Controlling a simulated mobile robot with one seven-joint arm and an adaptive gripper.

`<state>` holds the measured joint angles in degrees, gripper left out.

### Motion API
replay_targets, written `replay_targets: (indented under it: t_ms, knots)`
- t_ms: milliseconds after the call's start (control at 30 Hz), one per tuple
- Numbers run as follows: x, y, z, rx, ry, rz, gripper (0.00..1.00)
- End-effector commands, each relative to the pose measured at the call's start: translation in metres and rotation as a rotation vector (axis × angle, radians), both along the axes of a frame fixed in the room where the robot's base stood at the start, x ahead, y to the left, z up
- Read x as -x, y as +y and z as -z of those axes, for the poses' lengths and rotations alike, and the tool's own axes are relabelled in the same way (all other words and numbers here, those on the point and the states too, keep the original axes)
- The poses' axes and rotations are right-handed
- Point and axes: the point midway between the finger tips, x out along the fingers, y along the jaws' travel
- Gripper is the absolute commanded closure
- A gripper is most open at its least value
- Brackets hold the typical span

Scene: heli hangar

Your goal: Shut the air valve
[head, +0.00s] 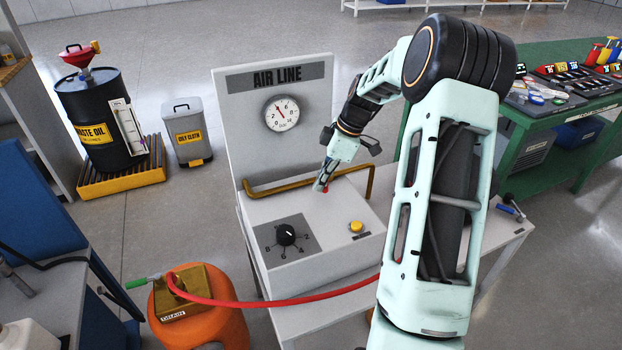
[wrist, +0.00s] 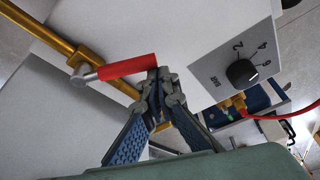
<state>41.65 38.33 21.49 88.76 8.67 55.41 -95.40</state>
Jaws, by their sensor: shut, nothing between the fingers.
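The air valve shows in the wrist view as a red lever handle (wrist: 128,66) on a grey stem, mounted on a brass pipe (wrist: 55,42). The lever lies at a slant to the pipe there. My gripper (wrist: 160,78) is shut and empty. Its fingertips are at the free end of the red handle; I cannot tell whether they touch it. In the head view my gripper (head: 321,186) points down over the bench unit.
The unit carries a gauge (head: 282,113), a black numbered knob (head: 286,234) and a yellow button (head: 356,227). A red hose (head: 300,299) crosses its front from an orange drum (head: 215,321). A green tool table (head: 545,140) stands at right.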

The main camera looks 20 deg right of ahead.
Motion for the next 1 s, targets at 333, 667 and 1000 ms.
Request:
replay_targets:
  t_ms: [333,667,1000]
  knots:
    - [0.011,-0.026,-0.001,0.0,0.0,-0.281,1.0]
    - [0.015,-0.04,-0.001,0.001,-0.001,-0.332,1.0]
    - [0.015,-0.045,0.0,0.002,-0.001,-0.33,1.0]
